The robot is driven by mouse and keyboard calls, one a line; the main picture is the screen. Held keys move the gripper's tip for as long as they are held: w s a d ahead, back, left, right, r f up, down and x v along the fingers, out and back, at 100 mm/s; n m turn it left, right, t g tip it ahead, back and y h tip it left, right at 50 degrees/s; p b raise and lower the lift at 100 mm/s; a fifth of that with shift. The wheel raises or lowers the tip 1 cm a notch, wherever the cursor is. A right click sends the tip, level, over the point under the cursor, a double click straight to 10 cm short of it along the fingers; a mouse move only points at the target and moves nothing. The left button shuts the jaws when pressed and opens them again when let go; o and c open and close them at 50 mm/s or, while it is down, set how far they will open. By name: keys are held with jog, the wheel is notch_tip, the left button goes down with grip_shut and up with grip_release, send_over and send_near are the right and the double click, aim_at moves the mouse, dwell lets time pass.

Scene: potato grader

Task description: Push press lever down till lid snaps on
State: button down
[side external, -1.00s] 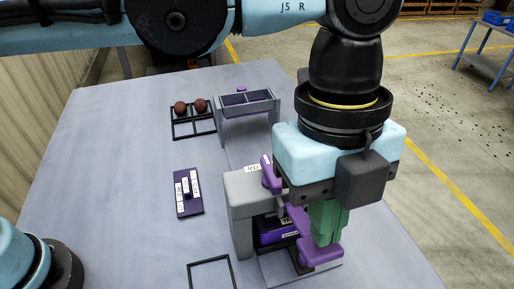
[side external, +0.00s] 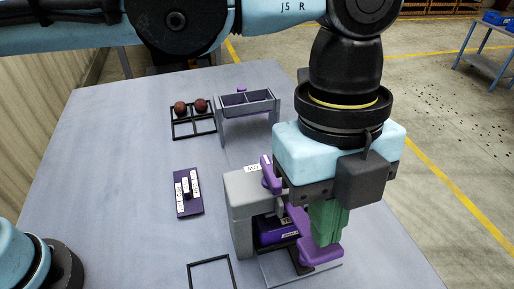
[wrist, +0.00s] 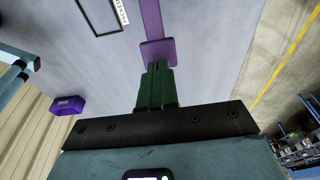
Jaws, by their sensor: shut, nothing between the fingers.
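The grey press (side external: 240,195) stands at the table's front, with a purple lever (side external: 318,252) on its right side. Its broad end pad is low, close to the table in the picture. A dark purple box with white labels (side external: 275,230) sits inside the press; whether its lid is seated cannot be told. My gripper (side external: 325,238) has green fingers, shut and empty, pointing down at the lever pad and partly covering the lever. In the wrist view the finger tips (wrist: 158,68) meet the edge of the purple lever pad (wrist: 158,50); touching appears likely but is not certain.
A purple plate with white labelled strips (side external: 188,192) lies left of the press. A black frame (side external: 190,265) lies in front. Behind are a grey two-bay stand (side external: 222,108) and a black rack (side external: 195,136) with two brown potatoes. The table's left side is mostly clear.

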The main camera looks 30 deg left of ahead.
aim_at(321, 253)
jog(key=shift+f, duration=0.2)
dwell(0.4)
jog(key=shift+f, duration=0.85)
jog(key=shift+s+d+f, duration=0.15)
jog(key=shift+d+f, duration=0.05)
jog(key=shift+f, duration=0.7)
jog(key=shift+s+d+f, duration=0.15)
jog(key=shift+f, duration=0.75)
dwell(0.9)
jog(key=shift+r, duration=5.1)
jog(key=shift+w+a, duration=0.1)
